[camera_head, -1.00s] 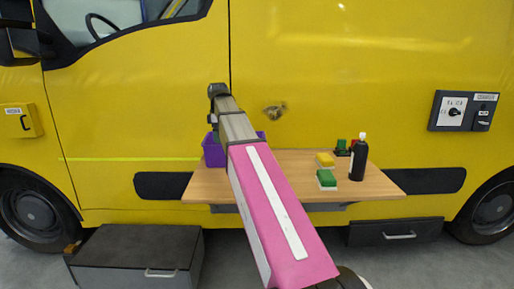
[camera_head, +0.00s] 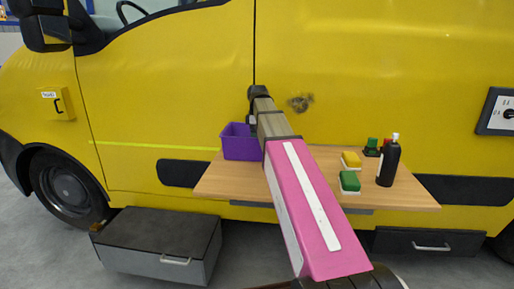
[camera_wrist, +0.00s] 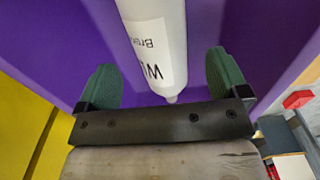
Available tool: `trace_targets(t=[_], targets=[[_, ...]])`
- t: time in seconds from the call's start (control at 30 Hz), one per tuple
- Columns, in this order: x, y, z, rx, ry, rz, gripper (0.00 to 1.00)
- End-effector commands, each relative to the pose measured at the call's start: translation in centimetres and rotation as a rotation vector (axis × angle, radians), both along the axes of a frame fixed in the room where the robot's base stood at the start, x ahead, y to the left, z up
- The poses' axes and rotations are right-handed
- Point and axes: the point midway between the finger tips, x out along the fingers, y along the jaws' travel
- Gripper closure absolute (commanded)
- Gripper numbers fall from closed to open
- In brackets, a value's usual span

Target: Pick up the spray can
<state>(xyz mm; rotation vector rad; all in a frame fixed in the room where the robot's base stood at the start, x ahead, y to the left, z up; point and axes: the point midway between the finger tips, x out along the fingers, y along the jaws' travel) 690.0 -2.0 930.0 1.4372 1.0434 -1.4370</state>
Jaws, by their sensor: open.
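A pale grey-white cylinder (camera_wrist: 158,35) with a white printed label shows in the wrist view, against the purple bin. It narrows to a small tip close to my gripper's palm. My gripper (camera_wrist: 163,80) is open, its two dark green fingers on either side of the cylinder with gaps visible. In the head view my gripper (camera_head: 252,122) is at the purple bin (camera_head: 238,147), partly hidden by my arm; the cylinder is not visible there. A black bottle (camera_head: 387,166) with a white top stands upright on the right of the table.
The wooden table (camera_head: 225,184) stands against the yellow van (camera_head: 400,60). A yellow-topped block (camera_head: 351,160), a green-topped block (camera_head: 349,181) and small green and red items (camera_head: 372,146) are near the black bottle. A dark grey box (camera_head: 160,240) is on the floor at front left.

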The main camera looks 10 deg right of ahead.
Motion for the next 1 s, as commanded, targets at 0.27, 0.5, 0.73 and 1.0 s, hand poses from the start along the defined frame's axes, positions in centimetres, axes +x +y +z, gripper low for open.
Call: trace_targets(t=[0.27, 0.5, 0.73, 1.0], targets=[[0.0, 0.2, -2.9, 0.0, 0.002, 0.0, 0.07], [0.0, 0.2, -5.0, 0.0, 0.0, 0.0, 0.07], [0.1, 0.2, -5.0, 0.0, 0.0, 0.0, 0.23], [0.1, 0.2, -4.9, 0.0, 0.0, 0.0, 0.76]])
